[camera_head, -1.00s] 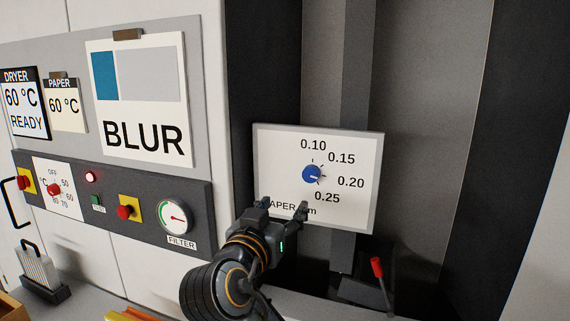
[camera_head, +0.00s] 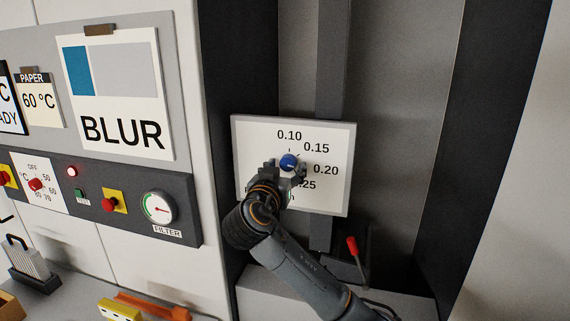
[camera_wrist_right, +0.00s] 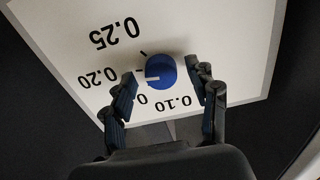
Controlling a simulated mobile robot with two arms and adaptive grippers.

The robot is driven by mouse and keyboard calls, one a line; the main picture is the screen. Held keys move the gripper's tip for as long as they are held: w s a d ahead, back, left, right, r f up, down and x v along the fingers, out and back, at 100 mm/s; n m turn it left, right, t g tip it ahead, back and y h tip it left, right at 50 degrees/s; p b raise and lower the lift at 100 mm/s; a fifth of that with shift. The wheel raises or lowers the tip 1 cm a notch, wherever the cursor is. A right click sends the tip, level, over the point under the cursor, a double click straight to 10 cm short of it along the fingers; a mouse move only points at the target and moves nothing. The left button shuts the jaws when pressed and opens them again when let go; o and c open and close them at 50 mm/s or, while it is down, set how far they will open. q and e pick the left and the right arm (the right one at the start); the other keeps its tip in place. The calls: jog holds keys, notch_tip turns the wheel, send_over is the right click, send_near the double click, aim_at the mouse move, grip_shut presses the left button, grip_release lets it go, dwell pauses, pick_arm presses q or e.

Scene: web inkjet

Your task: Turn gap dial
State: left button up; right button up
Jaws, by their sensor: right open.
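The gap dial (camera_head: 289,162) is a small blue knob on a white panel (camera_head: 252,133) marked 0.10, 0.15, 0.20 and 0.25. The dial also shows in the right wrist view (camera_wrist_right: 161,70), with a white line toward the 0.20 side; its exact setting is unclear. My right gripper (camera_head: 287,172) is open in front of the panel, just below the dial in the head view. In the wrist view its fingers (camera_wrist_right: 163,84) stand on both sides of the dial, apart from it. The left finger hides part of the 0.15 label. My left gripper is not in view.
A red-tipped lever (camera_head: 352,246) stands below the panel at the right. A control strip (camera_head: 187,200) with buttons and a FILTER gauge (camera_head: 159,208) is at the left, under a BLUR sign (camera_head: 120,130). Yellow and orange items lie at the bottom.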

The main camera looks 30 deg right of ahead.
jog(key=c, duration=1.2)
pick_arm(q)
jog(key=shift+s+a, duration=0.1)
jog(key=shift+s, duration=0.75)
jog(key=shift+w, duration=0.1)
pick_arm(e)
jog(key=shift+n, duration=0.7)
jog(key=n+p, duration=0.1)
jog(key=n, duration=0.2)
pick_arm(q)
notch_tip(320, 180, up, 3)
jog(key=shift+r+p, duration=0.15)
jog(key=shift+p, duration=1.05)
pick_arm(e)
jog(key=n, duration=0.5)
jog(key=shift+r, duration=0.1)
jog(key=shift+n, duration=0.4)
